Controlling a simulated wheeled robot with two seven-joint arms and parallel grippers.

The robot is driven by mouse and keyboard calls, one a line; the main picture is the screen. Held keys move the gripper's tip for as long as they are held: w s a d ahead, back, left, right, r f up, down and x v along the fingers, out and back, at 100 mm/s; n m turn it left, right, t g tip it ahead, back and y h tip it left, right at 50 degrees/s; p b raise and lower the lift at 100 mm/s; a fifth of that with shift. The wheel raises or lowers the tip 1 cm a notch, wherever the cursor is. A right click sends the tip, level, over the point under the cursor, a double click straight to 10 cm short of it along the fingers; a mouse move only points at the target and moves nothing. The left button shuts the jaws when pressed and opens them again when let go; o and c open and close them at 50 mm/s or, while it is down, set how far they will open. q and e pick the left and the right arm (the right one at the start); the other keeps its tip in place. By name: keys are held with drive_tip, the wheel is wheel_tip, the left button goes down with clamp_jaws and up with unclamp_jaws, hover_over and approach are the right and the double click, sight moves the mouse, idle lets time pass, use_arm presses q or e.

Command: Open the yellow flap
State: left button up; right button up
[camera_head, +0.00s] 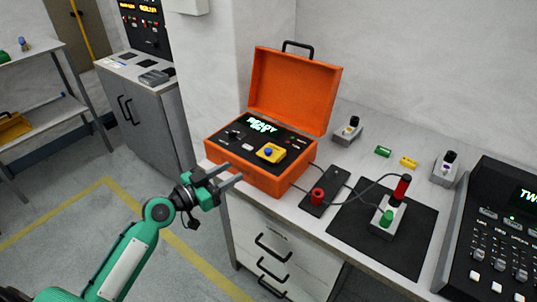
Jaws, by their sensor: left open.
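The yellow flap (271,152) is a small yellow piece with a blue spot at its middle, on the black panel inside the orange case (246,170). I cannot tell for sure whether it is raised or flat. The case stands on the white bench with its lid (292,92) up. My left gripper (236,173) is open and empty, at the front of the case, left of and lower in the picture than the flap. It appears apart from the flap. My right gripper is not in view.
A control console (502,235) is at the far right. Floor is clear at left.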

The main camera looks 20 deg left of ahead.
sight(265, 152)
use_arm(q)
drive_tip(key=p+x, duration=0.1)
drive_tip(key=x, duration=0.3)
drive_tip(key=r+p+x, duration=0.1)
drive_tip(key=x, duration=0.4)
drive_tip(key=p+x, duration=0.1)
drive_tip(key=x, duration=0.3)
drive_tip(key=shift+w+d+r, duration=0.1)
drive_tip(key=shift+d+r, duration=0.15)
drive_tip(key=shift+d, duration=0.2)
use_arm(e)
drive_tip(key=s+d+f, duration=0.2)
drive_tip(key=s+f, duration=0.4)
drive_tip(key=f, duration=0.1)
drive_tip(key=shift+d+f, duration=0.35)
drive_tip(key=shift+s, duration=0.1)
use_arm(q)
drive_tip(key=shift+p, duration=0.3)
clamp_jaws()
